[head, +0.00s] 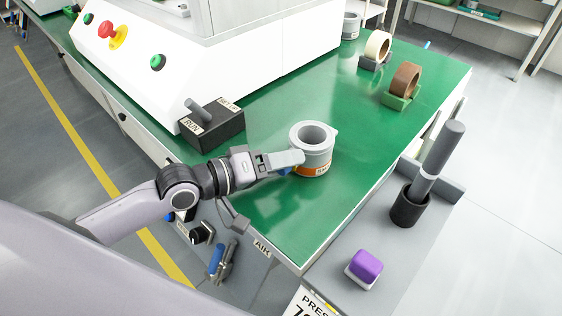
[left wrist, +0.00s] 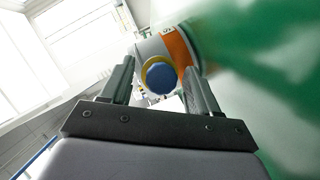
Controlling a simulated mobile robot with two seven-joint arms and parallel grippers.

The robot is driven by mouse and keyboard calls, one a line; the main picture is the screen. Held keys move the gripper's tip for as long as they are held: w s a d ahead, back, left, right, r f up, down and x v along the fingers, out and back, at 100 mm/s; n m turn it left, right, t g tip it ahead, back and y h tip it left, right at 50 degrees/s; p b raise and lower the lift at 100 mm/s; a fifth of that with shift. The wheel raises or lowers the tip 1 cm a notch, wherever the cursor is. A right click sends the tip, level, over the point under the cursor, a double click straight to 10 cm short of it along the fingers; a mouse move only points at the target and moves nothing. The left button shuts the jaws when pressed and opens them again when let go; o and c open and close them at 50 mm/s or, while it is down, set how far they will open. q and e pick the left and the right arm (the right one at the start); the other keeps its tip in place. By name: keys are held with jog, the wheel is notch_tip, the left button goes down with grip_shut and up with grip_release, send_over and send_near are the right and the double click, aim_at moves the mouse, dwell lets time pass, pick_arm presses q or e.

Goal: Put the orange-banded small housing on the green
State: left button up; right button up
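The small housing (head: 312,137) is a grey, open-topped cylinder with a rim and an orange band (head: 317,169). It looks upright on the green bench top (head: 300,225). My left gripper (head: 294,161) is at the housing's left side and overlaps its edge. In the left wrist view the gripper's two fingers (left wrist: 160,84) are apart. A blue round end with a yellow ring (left wrist: 160,78) shows between them, in front of the housing's orange band (left wrist: 179,46), with gaps on both sides. My right gripper is not in view.
A black RUN switch box (head: 211,125) and the white press base (head: 240,60) stand behind left. Tape rolls (head: 404,80) are at the back right. A grey side shelf holds a purple block (head: 366,266) and a black cup with a grey rod (head: 409,207). The green in front is clear.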

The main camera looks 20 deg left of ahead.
pick_arm(q)
jog(key=shift+r, duration=0.15)
jog(key=p+v, duration=0.1)
jog(key=v, duration=0.8)
jog(key=shift+s+a, duration=0.1)
jog(key=shift+p+v, duration=0.55)
jog(key=shift+v, duration=0.85)
